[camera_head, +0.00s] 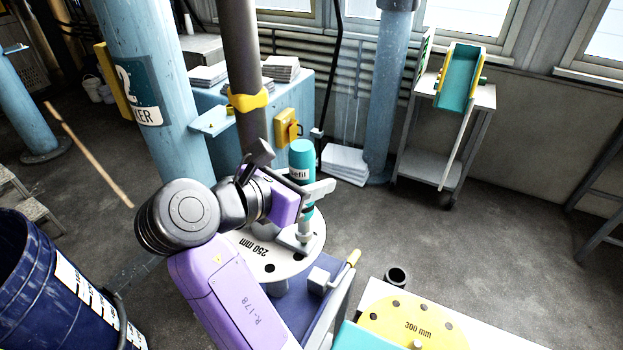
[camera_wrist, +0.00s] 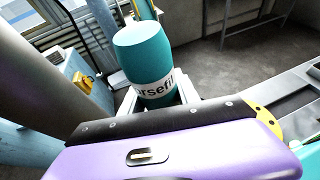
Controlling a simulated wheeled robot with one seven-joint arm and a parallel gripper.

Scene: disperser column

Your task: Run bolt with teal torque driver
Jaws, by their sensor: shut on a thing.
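The teal torque driver (camera_head: 302,157) stands roughly upright at the white 250 mm disc. It has a teal top, a white label band and a narrow grey lower end. My gripper (camera_head: 312,192) is shut around its body, below the label. In the wrist view, the driver (camera_wrist: 143,55) sits between the pale fingers of my gripper (camera_wrist: 160,100), its label partly hidden. The driver's lower end meets a grey block (camera_head: 293,243) on the 250 mm disc (camera_head: 244,250); contact is too small to tell. I cannot make out a bolt under it; dark holes show in the disc.
A yellow 300 mm disc (camera_head: 420,325) and a dark cup (camera_head: 397,277) are at lower right. A dark column (camera_head: 240,60) rises behind my arm. A blue drum (camera_head: 50,290) stands left.

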